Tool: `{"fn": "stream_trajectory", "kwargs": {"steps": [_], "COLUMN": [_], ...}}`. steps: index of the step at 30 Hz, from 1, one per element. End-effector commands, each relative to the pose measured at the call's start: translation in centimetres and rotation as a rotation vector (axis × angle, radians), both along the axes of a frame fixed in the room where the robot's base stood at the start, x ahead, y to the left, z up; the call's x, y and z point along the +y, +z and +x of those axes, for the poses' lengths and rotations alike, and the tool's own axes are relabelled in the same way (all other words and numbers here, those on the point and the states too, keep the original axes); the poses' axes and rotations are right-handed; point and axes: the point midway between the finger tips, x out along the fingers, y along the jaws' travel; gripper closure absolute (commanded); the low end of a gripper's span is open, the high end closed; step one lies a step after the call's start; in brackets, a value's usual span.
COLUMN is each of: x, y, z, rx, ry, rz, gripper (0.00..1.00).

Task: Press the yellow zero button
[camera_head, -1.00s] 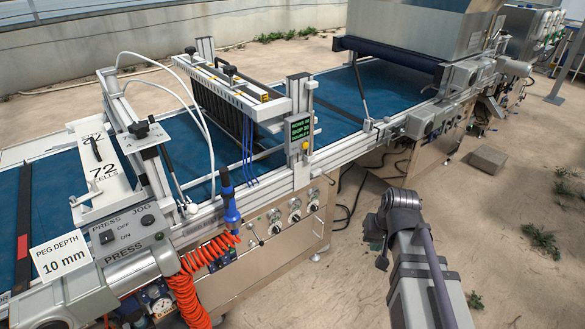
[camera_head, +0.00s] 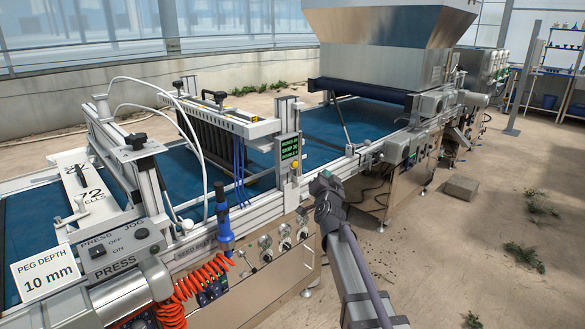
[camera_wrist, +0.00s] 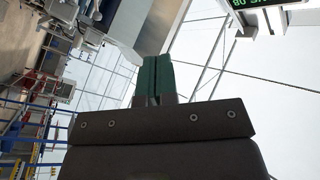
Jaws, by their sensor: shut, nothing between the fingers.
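The small yellow button (camera_head: 295,171) sits on the upright post just below a dark display with green text (camera_head: 289,149). My gripper (camera_head: 322,180) is a short way to the right of the button in the head view, with a visible gap between them. In the wrist view the two green fingers (camera_wrist: 153,77) are together with nothing between them. The display's edge (camera_wrist: 258,4) shows at the top right of the wrist view. The yellow button cannot be made out there.
The post stands at the conveyor's near rail. A row of round knobs (camera_head: 284,238) lies below it on the front panel. A metal hopper (camera_head: 390,35) rises behind. Orange coiled hose (camera_head: 200,285) hangs at left. The floor to the right is mostly open.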

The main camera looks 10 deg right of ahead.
Motion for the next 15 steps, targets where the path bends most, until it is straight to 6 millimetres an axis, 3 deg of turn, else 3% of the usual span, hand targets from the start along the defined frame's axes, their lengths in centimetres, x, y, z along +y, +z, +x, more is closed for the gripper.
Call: {"fn": "stream_trajectory", "kwargs": {"steps": [8,15], "x": [0.4,2.3], "y": [0.0,0.0], "z": [0.6,3.2], "rx": [0.001,0.002], "ry": [0.002,0.004], "rz": [-0.001,0.000], "gripper": [1.00,1.00]}}
